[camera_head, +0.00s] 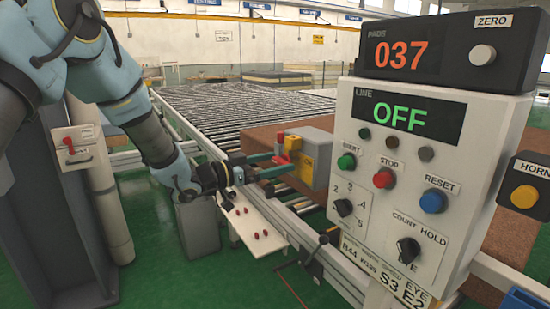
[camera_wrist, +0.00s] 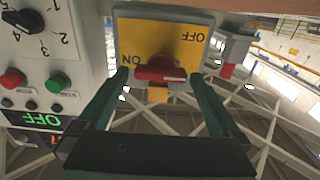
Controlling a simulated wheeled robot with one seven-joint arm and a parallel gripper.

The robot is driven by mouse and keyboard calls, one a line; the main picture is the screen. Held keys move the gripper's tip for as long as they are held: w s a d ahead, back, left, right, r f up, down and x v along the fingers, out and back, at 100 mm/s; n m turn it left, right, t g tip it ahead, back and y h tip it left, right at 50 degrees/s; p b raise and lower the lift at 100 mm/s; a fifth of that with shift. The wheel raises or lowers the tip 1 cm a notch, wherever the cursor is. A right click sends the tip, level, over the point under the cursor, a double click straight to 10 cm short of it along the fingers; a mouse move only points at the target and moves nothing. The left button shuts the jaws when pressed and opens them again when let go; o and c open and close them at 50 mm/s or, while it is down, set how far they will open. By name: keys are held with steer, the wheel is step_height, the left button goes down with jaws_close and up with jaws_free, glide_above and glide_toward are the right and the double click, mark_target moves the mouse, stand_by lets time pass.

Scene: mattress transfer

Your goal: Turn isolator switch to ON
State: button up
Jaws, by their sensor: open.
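The isolator switch is a grey box with a yellow face (camera_head: 314,165), beside the roller conveyor in the head view. In the wrist view its yellow plate (camera_wrist: 150,38) appears upside down, with ON at lower left and OFF at upper right. Its red handle (camera_wrist: 160,70) lies roughly crosswise on the plate; which label it points to is unclear. My gripper (camera_head: 277,165) is open, in front of the switch. In the wrist view my gripper's fingertips (camera_wrist: 160,77) stand on either side of the red handle, with visible gaps. Contact is not seen.
The control panel (camera_head: 464,185) stands close at right, its display reading OFF; a counter (camera_head: 450,40) above reads 037. A white plate with red knobs (camera_head: 256,226) lies below my gripper. Another box with a red lever (camera_head: 80,148) is at left. The roller conveyor (camera_head: 215,115) extends behind.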

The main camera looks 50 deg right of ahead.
steer(key=shift+d, duration=0.15)
steer(key=shift+f, duration=0.1)
steer(key=c, duration=1.2)
